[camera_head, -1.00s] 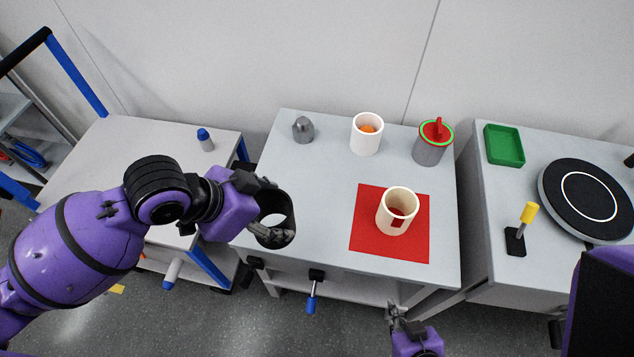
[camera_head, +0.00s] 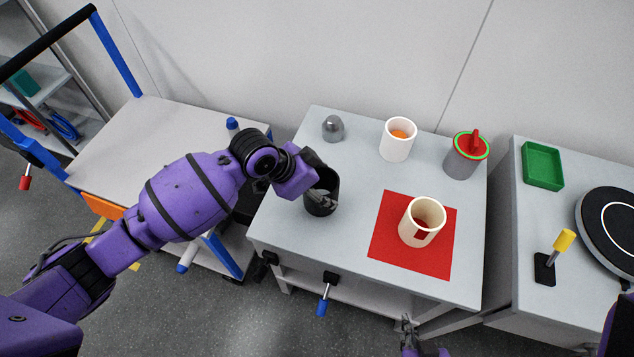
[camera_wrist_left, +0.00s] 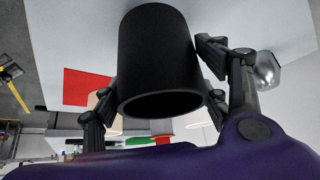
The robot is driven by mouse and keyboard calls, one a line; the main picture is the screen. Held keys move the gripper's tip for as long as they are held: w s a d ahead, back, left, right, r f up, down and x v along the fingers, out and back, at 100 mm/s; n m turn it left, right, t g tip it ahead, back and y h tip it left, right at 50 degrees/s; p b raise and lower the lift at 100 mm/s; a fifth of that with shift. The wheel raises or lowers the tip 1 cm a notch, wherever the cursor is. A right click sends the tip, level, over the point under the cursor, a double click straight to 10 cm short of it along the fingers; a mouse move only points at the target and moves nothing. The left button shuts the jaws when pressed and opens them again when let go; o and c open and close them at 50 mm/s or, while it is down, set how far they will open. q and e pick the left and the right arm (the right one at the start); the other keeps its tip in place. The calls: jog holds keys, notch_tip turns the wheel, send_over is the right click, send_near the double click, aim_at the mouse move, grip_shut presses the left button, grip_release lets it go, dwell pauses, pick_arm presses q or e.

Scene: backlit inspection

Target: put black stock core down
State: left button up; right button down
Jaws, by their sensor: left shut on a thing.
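The black stock core (camera_head: 320,208) is a dark open tube, roughly upright, over the left part of the grey table. My left gripper (camera_head: 321,194) is shut on it. In the left wrist view the black core (camera_wrist_left: 153,45) sits between the two fingers of my left gripper (camera_wrist_left: 155,82). I cannot tell whether its base touches the table. A cream cup-like core (camera_head: 419,236) with a dark red mark stands on a red mat (camera_head: 385,249), to the right of the black core. My right gripper (camera_head: 406,328) is low in the head view, in front of the table, its jaws unclear.
Along the table's back stand a grey metal piece (camera_head: 333,129), a white cup (camera_head: 397,147) with orange inside and a grey canister (camera_head: 462,164) with a red-green lid. Table surface (camera_head: 300,235) around the core is bare. A right-hand bench carries a green tray (camera_head: 542,182).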

pick_arm(q)
jog(key=shift+f, duration=0.6)
jog(key=shift+s+f, duration=0.1)
jog(key=shift+f, duration=0.05)
jog(key=o, duration=1.2)
jog(key=shift+f, duration=0.1)
jog(key=shift+o, duration=0.2)
jog(key=shift+a+r, duration=0.1)
jog(key=shift+r, duration=0.35)
jog(key=v, duration=1.1)
jog(key=shift+a+r+p, duration=0.15)
jog(key=shift+p, duration=0.3)
jog(key=shift+s, duration=0.15)
